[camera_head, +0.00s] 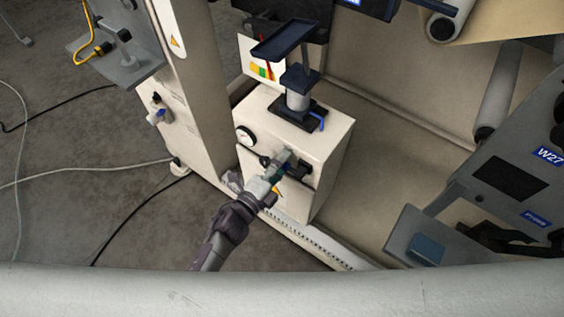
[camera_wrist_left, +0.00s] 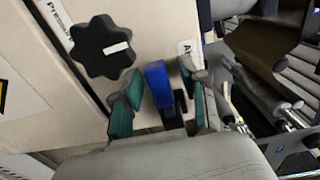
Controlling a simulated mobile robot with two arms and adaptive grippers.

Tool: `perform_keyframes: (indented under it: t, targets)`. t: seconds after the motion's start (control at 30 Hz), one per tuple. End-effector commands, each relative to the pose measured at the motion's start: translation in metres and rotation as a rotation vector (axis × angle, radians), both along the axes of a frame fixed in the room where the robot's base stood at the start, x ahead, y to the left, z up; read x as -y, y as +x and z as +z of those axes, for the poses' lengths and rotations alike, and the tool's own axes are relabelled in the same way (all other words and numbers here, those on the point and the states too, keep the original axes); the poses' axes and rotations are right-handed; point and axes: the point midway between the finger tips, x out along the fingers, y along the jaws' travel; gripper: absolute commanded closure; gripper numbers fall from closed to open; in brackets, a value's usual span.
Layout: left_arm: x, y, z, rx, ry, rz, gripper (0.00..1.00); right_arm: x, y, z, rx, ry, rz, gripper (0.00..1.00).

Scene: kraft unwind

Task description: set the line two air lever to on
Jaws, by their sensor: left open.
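The air lever (camera_wrist_left: 158,84) is a blue handle on the pale cabinet face, beside a label that starts with "A" and is partly covered. In the left wrist view it stands between the two teal-padded fingers of my left gripper (camera_wrist_left: 161,98). The fingers are apart, with a visible gap on each side of the handle. In the head view my left gripper (camera_head: 284,165) is at the front of the cabinet (camera_head: 320,150) and largely covers the lever. My right gripper is not in view.
A black knob (camera_wrist_left: 102,47) with a white mark sits left of the lever, near a "Pressure" label. A round gauge (camera_head: 246,136) is on the cabinet's front. A dark stand (camera_head: 299,110) is on top. Grey panels with blue labels (camera_head: 548,156) stand at the right.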

Motion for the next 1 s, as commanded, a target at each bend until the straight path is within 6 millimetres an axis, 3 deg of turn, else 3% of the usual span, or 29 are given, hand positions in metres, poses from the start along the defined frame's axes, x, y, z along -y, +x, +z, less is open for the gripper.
perform_keyframes:
  t: [0.2, 0.5, 1.0]
  targets:
    - [0.0002, 0.0002, -0.0001, 0.000, 0.000, 0.000, 0.56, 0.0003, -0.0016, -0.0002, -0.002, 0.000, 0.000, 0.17]
    - [-0.0002, 0.0001, -0.0002, 0.000, 0.000, 0.000, 1.00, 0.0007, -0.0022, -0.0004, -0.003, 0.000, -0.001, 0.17]
    - [-0.0005, 0.0057, -0.0022, -0.014, -0.017, 0.000, 1.00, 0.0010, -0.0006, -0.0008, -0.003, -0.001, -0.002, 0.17]
